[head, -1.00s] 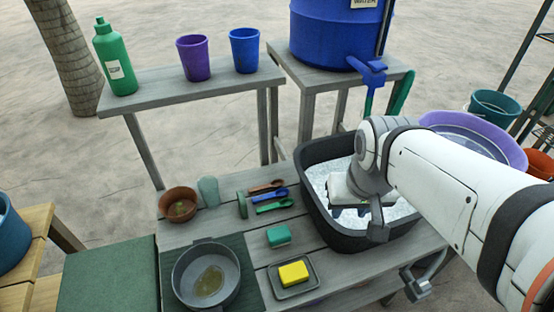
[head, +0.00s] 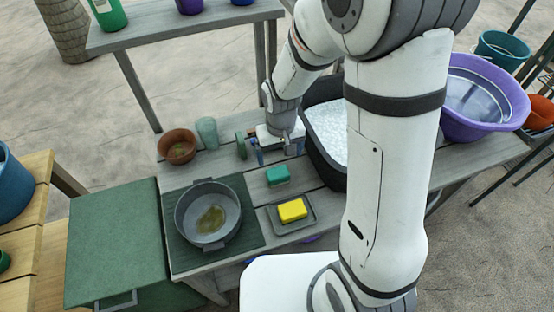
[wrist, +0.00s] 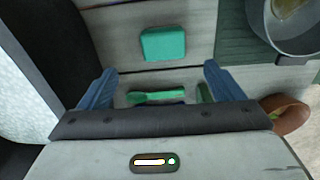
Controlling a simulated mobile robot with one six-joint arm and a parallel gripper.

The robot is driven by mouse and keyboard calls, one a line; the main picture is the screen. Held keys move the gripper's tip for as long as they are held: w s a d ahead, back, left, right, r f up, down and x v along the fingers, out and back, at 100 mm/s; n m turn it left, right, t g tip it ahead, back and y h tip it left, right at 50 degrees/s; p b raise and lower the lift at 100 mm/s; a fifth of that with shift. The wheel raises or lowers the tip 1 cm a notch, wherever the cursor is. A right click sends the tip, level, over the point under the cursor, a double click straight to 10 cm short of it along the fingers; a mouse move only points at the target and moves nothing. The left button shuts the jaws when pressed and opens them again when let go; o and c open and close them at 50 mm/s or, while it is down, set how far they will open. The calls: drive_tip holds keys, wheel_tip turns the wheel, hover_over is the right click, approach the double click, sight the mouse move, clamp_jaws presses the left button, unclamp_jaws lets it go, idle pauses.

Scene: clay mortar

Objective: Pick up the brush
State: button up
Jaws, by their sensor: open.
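Nothing in view is plainly a brush. A teal block (head: 278,175) lies on the grey slatted table, and it also shows in the wrist view (wrist: 163,44), ahead of my fingers; I cannot tell whether it is a brush. My gripper (head: 275,152) is open and empty, pointing down over the spoon-shaped tools behind the teal block. In the wrist view a green spoon-shaped tool (wrist: 157,97) lies between my two blue fingers (wrist: 158,70), with a dark blue edge beside it. A green upright piece (head: 241,145) stands left of my gripper. My gripper hides most of the tools.
A black tub (head: 325,165) of white material stands right of my gripper, partly behind my arm. A grey pan (head: 180,213), a yellow block (head: 292,210) on a dark dish, a brown bowl (head: 176,147) and a pale green cup (head: 207,133) share the table.

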sight(278, 172)
drive_tip(key=shift+a+f, duration=0.3)
drive_tip(key=shift+f, duration=0.3)
drive_tip(key=shift+a+f, duration=0.25)
drive_tip(key=shift+f, duration=0.3)
drive_tip(key=shift+d+f, duration=0.15)
drive_tip(key=shift+f, duration=1.8)
drive_tip(key=shift+d+f, duration=0.1)
drive_tip(key=shift+f, duration=1.8)
drive_tip(key=shift+c, duration=0.2)
drive_tip(key=c, duration=1)
wheel_tip(278, 172, up, 10)
drive_tip(key=shift+r, duration=0.1)
drive_tip(key=shift+c, duration=0.2)
drive_tip(key=o, duration=0.5)
drive_tip(key=c, duration=0.4)
